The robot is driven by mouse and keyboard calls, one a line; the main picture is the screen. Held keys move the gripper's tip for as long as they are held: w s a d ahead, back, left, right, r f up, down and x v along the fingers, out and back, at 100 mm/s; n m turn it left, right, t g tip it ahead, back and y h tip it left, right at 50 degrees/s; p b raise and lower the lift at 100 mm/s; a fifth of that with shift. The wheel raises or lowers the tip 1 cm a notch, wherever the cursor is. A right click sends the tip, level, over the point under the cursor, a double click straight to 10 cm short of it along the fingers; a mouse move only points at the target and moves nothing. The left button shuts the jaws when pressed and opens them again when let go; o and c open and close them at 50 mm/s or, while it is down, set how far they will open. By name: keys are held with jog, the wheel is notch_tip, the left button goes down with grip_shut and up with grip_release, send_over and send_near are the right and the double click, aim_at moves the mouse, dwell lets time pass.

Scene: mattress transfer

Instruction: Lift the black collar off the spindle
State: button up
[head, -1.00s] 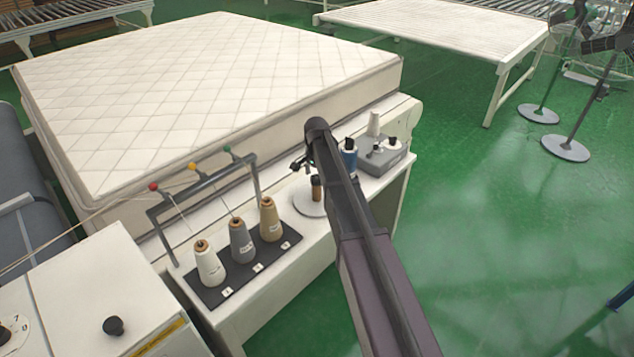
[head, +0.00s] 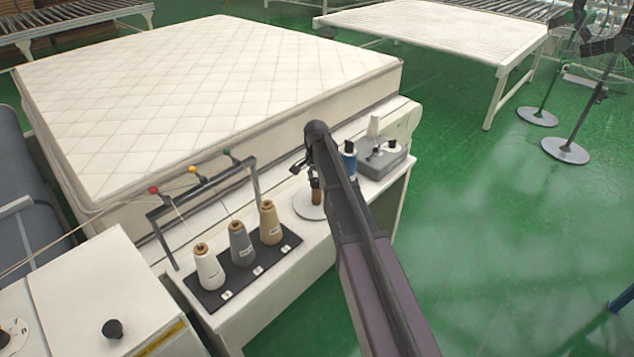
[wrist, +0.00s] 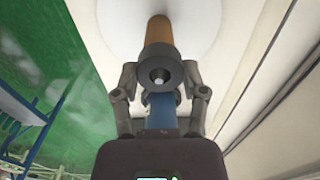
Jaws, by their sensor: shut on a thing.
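In the wrist view my gripper (wrist: 160,78) is shut on the black collar (wrist: 173,70), with one finger on each side. The collar is a thick dark ring with a small pale round tip in its bore. The orange-brown spindle (wrist: 158,30) runs from behind the collar to the white disc (wrist: 190,12). I cannot tell whether the collar is around the spindle's end or just clear of it. In the head view the brown spindle (head: 316,195) stands on the white disc (head: 303,208), and my arm hides most of the gripper.
A blue spool (head: 348,158) and a grey box (head: 383,162) stand right of my arm. Several cone spools (head: 242,245) stand on a black mat (head: 213,297) to the left, under a thread frame (head: 205,183). The quilted mattress (head: 190,90) lies behind.

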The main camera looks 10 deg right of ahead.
jog(key=shift+r, duration=0.1)
notch_tip(320, 180, up, 3)
jog(key=p, duration=0.3)
jog(key=shift+r, duration=0.15)
jog(key=s+a+p, duration=0.1)
jog(key=s, duration=0.7)
jog(key=s+a+r+p, duration=0.1)
jog(key=s, duration=0.6)
jog(key=shift+s+a+r, duration=0.25)
jog(key=shift+s, duration=0.15)
